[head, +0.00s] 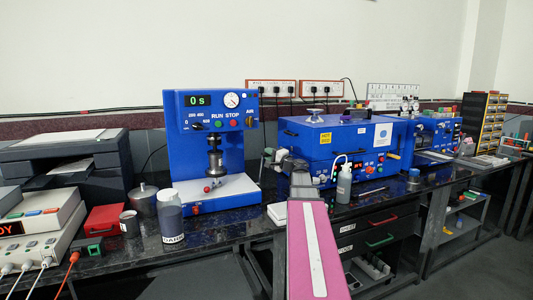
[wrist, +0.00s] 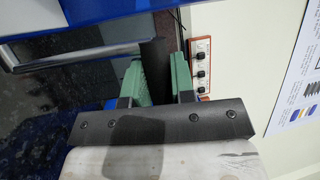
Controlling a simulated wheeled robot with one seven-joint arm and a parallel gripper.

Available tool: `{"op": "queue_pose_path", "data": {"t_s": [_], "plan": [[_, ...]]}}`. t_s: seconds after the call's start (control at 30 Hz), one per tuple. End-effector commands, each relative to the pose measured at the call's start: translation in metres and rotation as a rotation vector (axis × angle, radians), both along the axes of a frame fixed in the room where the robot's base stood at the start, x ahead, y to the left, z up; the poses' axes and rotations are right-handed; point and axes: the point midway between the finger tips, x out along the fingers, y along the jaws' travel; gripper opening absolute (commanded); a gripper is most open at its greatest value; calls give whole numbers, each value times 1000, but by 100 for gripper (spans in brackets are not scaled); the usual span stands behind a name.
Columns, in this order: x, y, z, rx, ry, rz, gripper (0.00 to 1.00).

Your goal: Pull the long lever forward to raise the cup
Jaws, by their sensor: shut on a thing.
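The blue press (head: 210,118) with a "0 s" display stands left of centre in the head view. A metal cup-like part (head: 215,162) stands upright under its head. My gripper (head: 270,155) is just right of the press, at the end of my arm. In the wrist view, the green fingers of my gripper (wrist: 160,82) are shut on a dark flat bar (wrist: 155,62), apparently the long lever's grip.
A blue oven-like box (head: 325,135) stands right of my gripper, with a white wash bottle (head: 343,185) before it. A labelled dark bottle (head: 172,222) and a grey mug (head: 129,223) stand at left. The black bench (head: 225,232) has bare room before the press.

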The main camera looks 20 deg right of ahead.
Motion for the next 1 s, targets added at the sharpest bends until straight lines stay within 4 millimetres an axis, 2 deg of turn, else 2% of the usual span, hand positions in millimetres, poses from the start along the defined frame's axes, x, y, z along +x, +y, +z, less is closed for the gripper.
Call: {"op": "queue_pose_path", "data": {"t_s": [0.3,0.57,1.0], "plan": [[-26,-1,-11,7,-156,-2,0],[-46,-1,-20,3,-152,0,0],[-81,-2,-52,5,-148,-1,0]]}}
